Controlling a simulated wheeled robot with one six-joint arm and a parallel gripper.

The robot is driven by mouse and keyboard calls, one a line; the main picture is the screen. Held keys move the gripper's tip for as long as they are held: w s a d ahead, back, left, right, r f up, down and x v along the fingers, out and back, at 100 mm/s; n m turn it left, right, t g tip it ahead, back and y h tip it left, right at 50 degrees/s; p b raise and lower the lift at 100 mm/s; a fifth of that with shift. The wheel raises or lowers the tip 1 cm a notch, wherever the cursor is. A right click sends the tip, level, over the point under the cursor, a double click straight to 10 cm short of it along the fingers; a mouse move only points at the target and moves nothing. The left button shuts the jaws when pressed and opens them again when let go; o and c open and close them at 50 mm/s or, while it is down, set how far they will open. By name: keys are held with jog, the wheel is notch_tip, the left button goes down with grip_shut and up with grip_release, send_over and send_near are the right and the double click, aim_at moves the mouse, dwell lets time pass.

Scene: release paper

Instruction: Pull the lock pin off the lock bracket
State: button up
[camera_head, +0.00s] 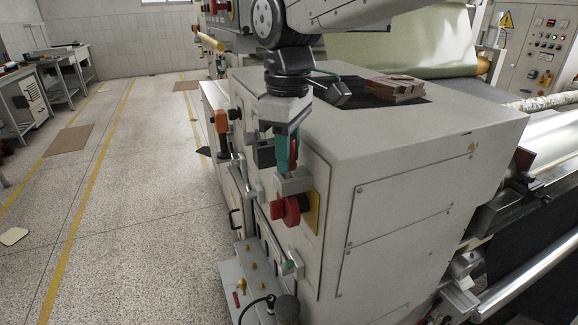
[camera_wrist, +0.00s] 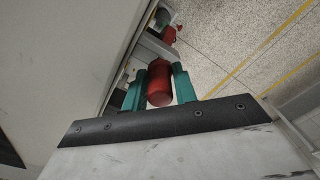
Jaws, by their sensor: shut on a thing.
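A red, rounded lock pin (camera_wrist: 159,83) sits between the two teal fingers of my gripper (camera_wrist: 160,73) in the wrist view. My gripper is shut on it. In the head view my gripper (camera_head: 287,160) points down beside the machine's side face, and only a sliver of red shows at the fingers. A grey block that looks like the lock bracket (camera_head: 294,182) lies just below the fingertips, and a grey part of it (camera_wrist: 157,46) shows beyond the pin. Whether the pin is still seated in the bracket is hidden.
A red rotary knob (camera_head: 288,209) on a yellow plate (camera_head: 313,212) sits just below the bracket. An orange-and-black part (camera_head: 221,121) stands out left of my gripper. The machine's cabinet (camera_head: 410,190) fills the right. Open floor (camera_head: 140,190) lies to the left.

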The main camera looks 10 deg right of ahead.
jog(key=shift+r, duration=2.35)
